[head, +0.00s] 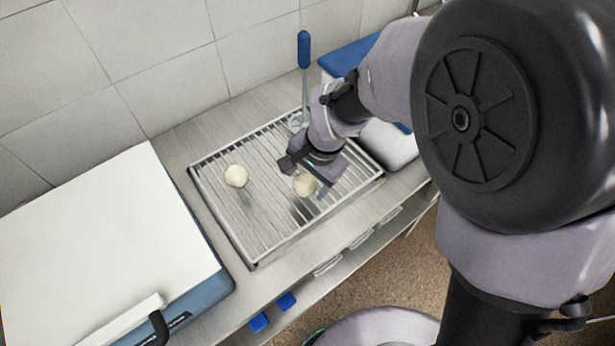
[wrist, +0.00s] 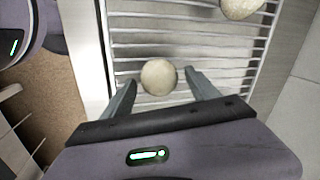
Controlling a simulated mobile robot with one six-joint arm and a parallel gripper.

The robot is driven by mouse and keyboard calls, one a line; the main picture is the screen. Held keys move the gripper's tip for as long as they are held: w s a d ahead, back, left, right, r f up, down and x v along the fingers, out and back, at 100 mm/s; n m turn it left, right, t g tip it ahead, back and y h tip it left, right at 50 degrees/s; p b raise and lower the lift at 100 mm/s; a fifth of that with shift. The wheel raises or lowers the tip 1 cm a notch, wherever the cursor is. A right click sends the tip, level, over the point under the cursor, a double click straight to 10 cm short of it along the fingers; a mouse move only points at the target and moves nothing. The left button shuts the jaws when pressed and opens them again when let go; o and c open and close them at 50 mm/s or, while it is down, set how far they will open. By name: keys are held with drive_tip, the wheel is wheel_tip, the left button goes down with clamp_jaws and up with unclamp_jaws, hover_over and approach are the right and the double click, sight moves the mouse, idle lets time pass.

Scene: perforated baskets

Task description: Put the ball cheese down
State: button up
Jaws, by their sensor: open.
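One pale round ball cheese (head: 304,184) is on the metal rack (head: 254,264) at the right part of the rack. My gripper (head: 306,180) is open around it. In the wrist view this ball cheese (wrist: 159,77) sits between the two spread fingertips of my gripper (wrist: 158,80), with a gap on each side. A second pale ball cheese (head: 236,176) lies on the rack farther left, apart from my gripper. It also shows at the top of the wrist view (wrist: 240,7), partly cut off.
A white-topped blue box (head: 110,240) stands left of the rack. A blue-handled tool (head: 304,52) stands at the rack's back edge. A blue-and-white container (head: 345,58) is behind my arm. Much of the rack between the two balls is bare.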

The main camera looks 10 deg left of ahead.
drive_tip(key=s+d+r+t+p, duration=0.1)
drive_tip(key=s+d+r+p, duration=0.1)
drive_tip(key=d+r, duration=0.5)
drive_tip(key=s+d+r+t+p, duration=0.1)
drive_tip(key=d+r+p, duration=0.1)
drive_tip(key=r, duration=0.9)
drive_tip(key=s+d+r+t, duration=0.2)
drive_tip(key=s+d+r, duration=0.2)
drive_tip(key=s+d, duration=0.6)
drive_tip(key=shift+r+n+t, duration=0.15)
drive_tip(key=shift+n+t, duration=0.15)
drive_tip(key=shift+n, duration=0.1)
wheel_tip(320, 180, down, 3)
drive_tip(key=shift+s+r+b, duration=0.1)
drive_tip(key=shift+r+b, duration=0.1)
drive_tip(key=shift+b, duration=0.95)
